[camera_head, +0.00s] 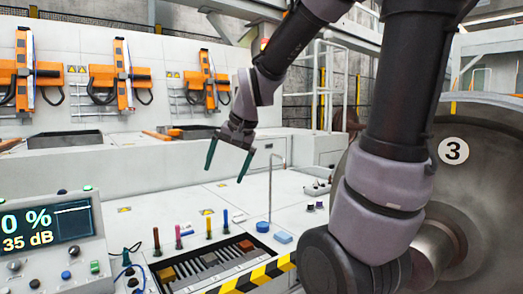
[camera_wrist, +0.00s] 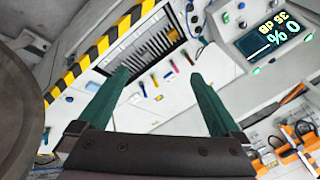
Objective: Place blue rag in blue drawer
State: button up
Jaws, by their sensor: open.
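My gripper (camera_head: 224,175) is open and empty, with its two green fingers pointing down above the white bench. Its fingers also show spread apart in the wrist view (camera_wrist: 160,76). A small flat blue piece (camera_head: 282,238), which may be the blue rag, lies on the bench to the right of the slotted tray. A blue patch (camera_wrist: 93,87) shows beside the left finger in the wrist view, partly hidden. I cannot make out a blue drawer in either view.
The slotted tray (camera_head: 215,286) has a black and yellow striped edge, with several coloured handles behind it. A round blue base (camera_head: 262,226) carries a thin bent rod. A display console (camera_head: 45,235) stands left, a large wheel (camera_head: 490,190) right. Orange tools (camera_head: 122,75) hang behind.

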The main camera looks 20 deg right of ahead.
jog(key=s+d+r+t, duration=0.1)
jog(key=s+d+r, duration=0.1)
jog(key=s, duration=0.3)
jog(key=s+d+r+n+t, duration=0.1)
jog(key=s+d+r, duration=0.2)
jog(key=s, duration=0.3)
jog(key=shift+d+r, duration=0.2)
jog(key=shift+r, duration=0.4)
